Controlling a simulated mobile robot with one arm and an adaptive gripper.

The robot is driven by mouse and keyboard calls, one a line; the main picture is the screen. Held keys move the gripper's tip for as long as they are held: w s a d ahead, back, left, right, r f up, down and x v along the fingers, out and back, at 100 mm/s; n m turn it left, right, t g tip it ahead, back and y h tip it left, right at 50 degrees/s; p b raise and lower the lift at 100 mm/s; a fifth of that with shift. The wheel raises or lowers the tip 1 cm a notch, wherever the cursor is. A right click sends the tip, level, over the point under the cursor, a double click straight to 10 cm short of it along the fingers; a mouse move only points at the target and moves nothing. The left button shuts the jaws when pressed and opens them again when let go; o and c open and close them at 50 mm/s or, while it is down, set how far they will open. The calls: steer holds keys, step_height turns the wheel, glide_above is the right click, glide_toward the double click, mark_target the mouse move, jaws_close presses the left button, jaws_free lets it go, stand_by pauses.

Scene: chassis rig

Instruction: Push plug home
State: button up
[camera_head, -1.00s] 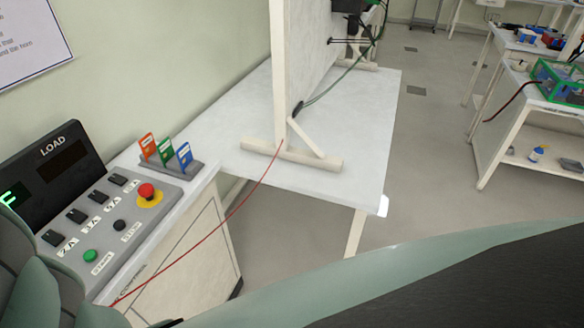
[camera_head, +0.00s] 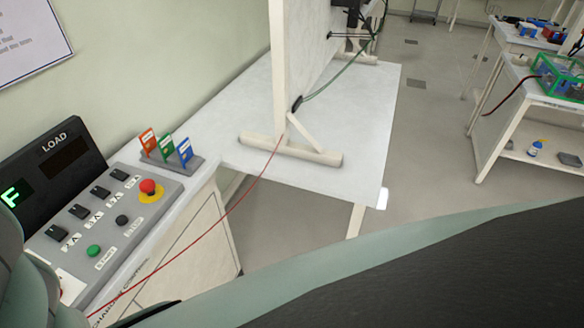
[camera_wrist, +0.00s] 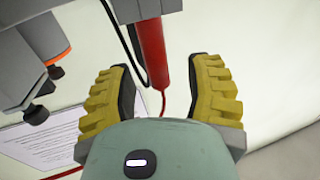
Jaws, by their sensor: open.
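My gripper (camera_wrist: 162,85) shows in the wrist view with its two yellow ribbed fingers spread apart. A red cylindrical plug (camera_wrist: 153,52) hangs from a grey part at the top and reaches down between the fingertips. A gap shows on each side of it, so the fingers are not closed on it. A thin red lead (camera_wrist: 163,100) comes out of its lower end. A red lead (camera_head: 232,207) also runs in the head view from the foot of the upright panel to the lower left. The plug's upper end and any socket are hidden.
A grey console (camera_head: 110,230) marked LOAD, with a red stop button (camera_head: 148,187), stands at left. A white table (camera_head: 350,130) carries the upright panel (camera_head: 312,60). Grey cylinders (camera_wrist: 35,55) and a black cable (camera_wrist: 120,45) are close to my gripper.

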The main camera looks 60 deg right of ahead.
jaws_close()
stand_by(0.3)
steer(key=shift+r, duration=0.2)
